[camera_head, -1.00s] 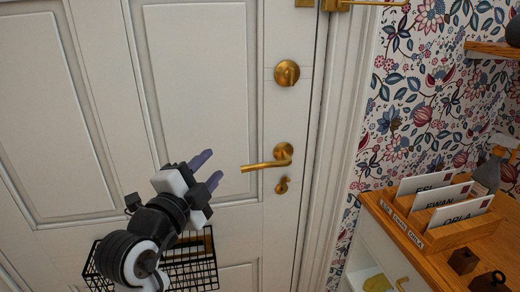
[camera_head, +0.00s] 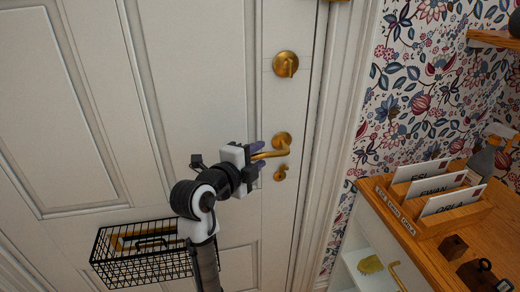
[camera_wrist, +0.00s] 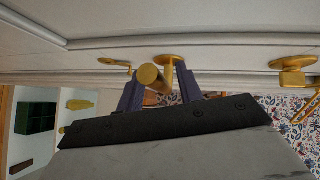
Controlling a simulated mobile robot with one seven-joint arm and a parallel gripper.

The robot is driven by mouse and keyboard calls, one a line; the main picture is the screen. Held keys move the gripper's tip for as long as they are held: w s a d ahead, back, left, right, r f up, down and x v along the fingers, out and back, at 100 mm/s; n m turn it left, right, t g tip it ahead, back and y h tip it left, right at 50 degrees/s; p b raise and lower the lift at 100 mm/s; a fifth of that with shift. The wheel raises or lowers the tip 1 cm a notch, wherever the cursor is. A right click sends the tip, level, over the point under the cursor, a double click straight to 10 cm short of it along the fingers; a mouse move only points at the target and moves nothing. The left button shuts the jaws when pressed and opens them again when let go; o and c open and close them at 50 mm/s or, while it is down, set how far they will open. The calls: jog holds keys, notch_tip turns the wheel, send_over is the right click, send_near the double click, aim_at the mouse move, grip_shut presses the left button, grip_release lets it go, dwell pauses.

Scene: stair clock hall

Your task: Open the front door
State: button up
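The front door (camera_head: 90,100) is white and panelled and stands shut in its frame. Its brass lever handle (camera_head: 281,141) is on the right side of the door and points left, about level. My gripper (camera_head: 260,150) is at the free end of the lever. In the wrist view the lever (camera_wrist: 150,76) lies between my two purple fingers (camera_wrist: 160,88), with a gap showing beside the right finger, so the gripper looks open around it. A brass thumb-turn (camera_head: 286,65) sits above the lever. A small brass keyhole cover (camera_head: 281,173) sits below it.
A black wire basket (camera_head: 130,262) hangs low on the door, left of my arm. To the right, a wooden-topped cabinet (camera_head: 440,245) carries a letter rack (camera_head: 435,215) with several name cards. Flowered wallpaper (camera_head: 405,90) covers the wall beyond the door frame.

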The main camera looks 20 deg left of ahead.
jog(key=shift+x, duration=0.85)
jog(key=shift+c, duration=0.5)
grip_shut()
